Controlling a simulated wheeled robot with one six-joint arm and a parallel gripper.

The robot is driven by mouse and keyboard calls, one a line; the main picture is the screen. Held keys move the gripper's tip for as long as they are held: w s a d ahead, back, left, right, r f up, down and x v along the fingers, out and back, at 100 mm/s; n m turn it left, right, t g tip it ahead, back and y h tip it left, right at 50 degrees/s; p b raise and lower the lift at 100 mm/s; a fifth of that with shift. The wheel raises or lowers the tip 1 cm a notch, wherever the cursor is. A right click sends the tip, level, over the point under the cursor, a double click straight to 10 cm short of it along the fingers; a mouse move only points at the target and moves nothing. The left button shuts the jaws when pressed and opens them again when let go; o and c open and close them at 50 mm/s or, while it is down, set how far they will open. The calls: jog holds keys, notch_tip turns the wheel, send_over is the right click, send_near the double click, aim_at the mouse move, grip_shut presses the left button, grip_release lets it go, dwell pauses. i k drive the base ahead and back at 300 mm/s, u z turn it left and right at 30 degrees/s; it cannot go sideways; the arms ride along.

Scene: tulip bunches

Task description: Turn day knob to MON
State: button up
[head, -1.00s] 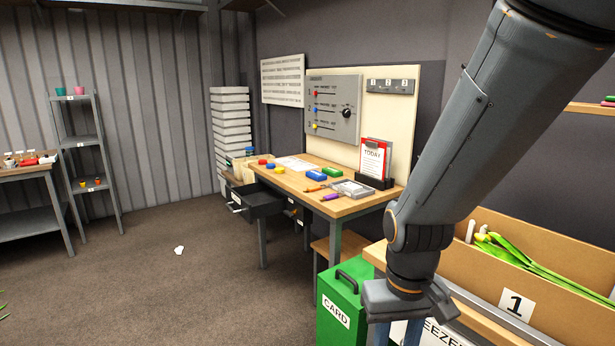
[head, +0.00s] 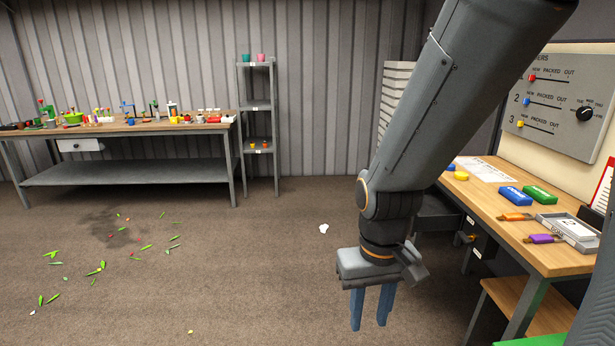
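The day knob (head: 585,114) is a black round knob on the right of a grey panel (head: 553,100). Small day labels ring it, too small to read surely, and I cannot tell which one it points at. The panel also has three sliders with red, blue and yellow knobs and stands upright behind the wooden desk. My gripper (head: 371,308) hangs pointing down in front of the desk, to the left of it in the picture. Its two blue fingers are apart with nothing between them. It is far from the knob.
The desk (head: 545,262) holds blue and green boxes, orange and purple tools and a grey tray (head: 570,230). An open dark drawer (head: 438,213) juts from its left side. A workbench (head: 120,128) and shelf (head: 258,105) stand behind. Petals and leaves litter the open floor.

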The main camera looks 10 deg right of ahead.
aim_at(583, 113)
jog(key=u, duration=0.15)
jog(key=i, duration=1.75)
jog(key=z, duration=0.7)
jog(key=i, duration=1.1)
jog(key=z, duration=1.45)
jog(key=i, duration=0.6)
jog(key=z, duration=0.4)
